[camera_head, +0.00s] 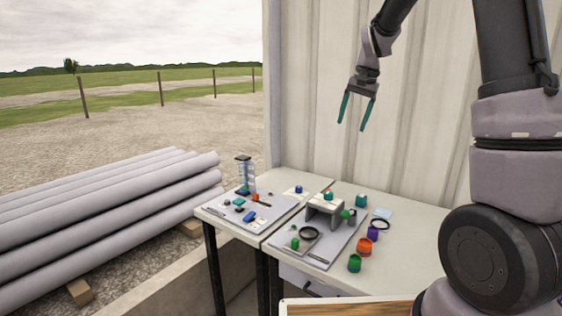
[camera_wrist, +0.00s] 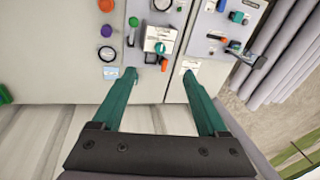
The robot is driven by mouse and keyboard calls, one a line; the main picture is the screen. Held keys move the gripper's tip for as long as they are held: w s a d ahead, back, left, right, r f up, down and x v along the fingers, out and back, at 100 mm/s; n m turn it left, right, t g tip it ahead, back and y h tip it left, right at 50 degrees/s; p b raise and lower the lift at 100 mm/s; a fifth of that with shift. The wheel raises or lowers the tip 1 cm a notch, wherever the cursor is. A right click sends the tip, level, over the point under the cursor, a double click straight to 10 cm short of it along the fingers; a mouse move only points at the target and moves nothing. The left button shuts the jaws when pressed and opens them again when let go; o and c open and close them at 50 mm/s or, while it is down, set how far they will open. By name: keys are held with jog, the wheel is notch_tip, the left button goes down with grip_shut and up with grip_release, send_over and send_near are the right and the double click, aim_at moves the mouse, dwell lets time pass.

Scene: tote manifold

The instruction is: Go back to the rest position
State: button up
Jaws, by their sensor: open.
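My gripper (camera_head: 355,110) hangs in the air above the tables in the head view, its two green fingers pointing down and spread apart. It also shows in the wrist view (camera_wrist: 158,78), open, with nothing between the fingertips. It is well clear of the table things below. My arm reaches in from the right side of the head view.
A right table (camera_head: 405,245) holds a grey board with a manifold block (camera_head: 325,208), a black ring (camera_head: 309,232) and several coloured caps, including an orange one (camera_head: 364,246). A left table holds another board (camera_head: 222,208). A corrugated wall (camera_head: 320,80) stands behind; pipes (camera_head: 110,210) lie left.

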jog(key=s+d+r+t, duration=0.2)
jog(key=s+r, duration=0.7)
jog(key=s, duration=0.5)
jog(key=s+n+t, duration=0.1)
jog(key=s+t, duration=0.1)
jog(key=s, duration=1.3)
jog(key=shift+s+n+t, duration=0.2)
jog(key=shift+n+t, duration=0.2)
